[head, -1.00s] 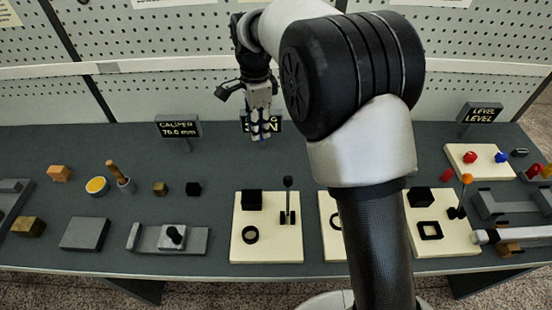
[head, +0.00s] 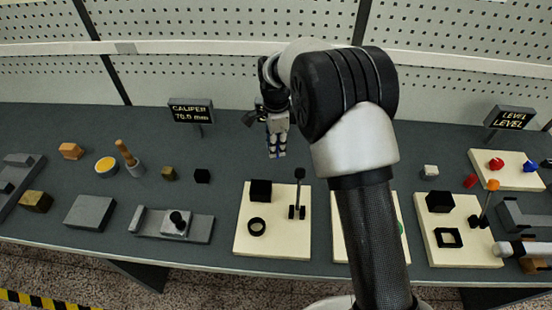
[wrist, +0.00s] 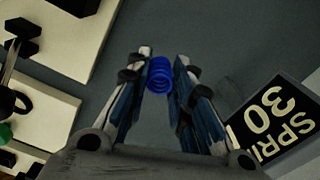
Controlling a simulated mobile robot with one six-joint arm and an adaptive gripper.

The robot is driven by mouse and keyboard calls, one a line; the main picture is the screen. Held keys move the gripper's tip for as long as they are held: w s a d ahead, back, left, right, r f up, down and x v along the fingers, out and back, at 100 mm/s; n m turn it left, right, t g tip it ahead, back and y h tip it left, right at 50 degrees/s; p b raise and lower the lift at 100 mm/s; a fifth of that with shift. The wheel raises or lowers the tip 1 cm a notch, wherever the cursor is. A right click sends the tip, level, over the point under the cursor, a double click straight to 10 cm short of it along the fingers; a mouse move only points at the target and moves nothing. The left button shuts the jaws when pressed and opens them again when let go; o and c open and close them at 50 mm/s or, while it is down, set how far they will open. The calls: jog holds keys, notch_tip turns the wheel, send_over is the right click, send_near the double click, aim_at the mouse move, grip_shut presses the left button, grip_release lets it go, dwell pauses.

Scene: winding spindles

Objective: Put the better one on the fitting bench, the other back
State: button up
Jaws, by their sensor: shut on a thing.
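My gripper (head: 277,152) hangs over the back middle of the grey bench in the head view. In the wrist view its fingers (wrist: 160,72) are closed around a small blue coil spring (wrist: 159,76). The spring sits between the fingertips, with its rings visible from above. In the head view the spring cannot be told apart from the blue fingertips. A black sign (wrist: 272,122) with pale letters, reading in part "SPRI" and "30", stands close to the right of the gripper in the wrist view. I cannot tell which surface is the fitting bench.
A cream board (head: 245,240) with a black block, ring and lever lies front centre. Another cream board (head: 425,255) is right; one between them is partly behind my arm. A caliper sign (head: 191,112) stands at left, a level sign (head: 511,118) at right. Several blocks lie left.

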jog(key=shift+f+b, duration=0.75)
jog(key=shift+f, duration=2)
jog(key=shift+f, duration=0.2)
jog(key=o, duration=0.9)
jog(key=shift+c, duration=0.2)
jog(key=shift+r, duration=0.15)
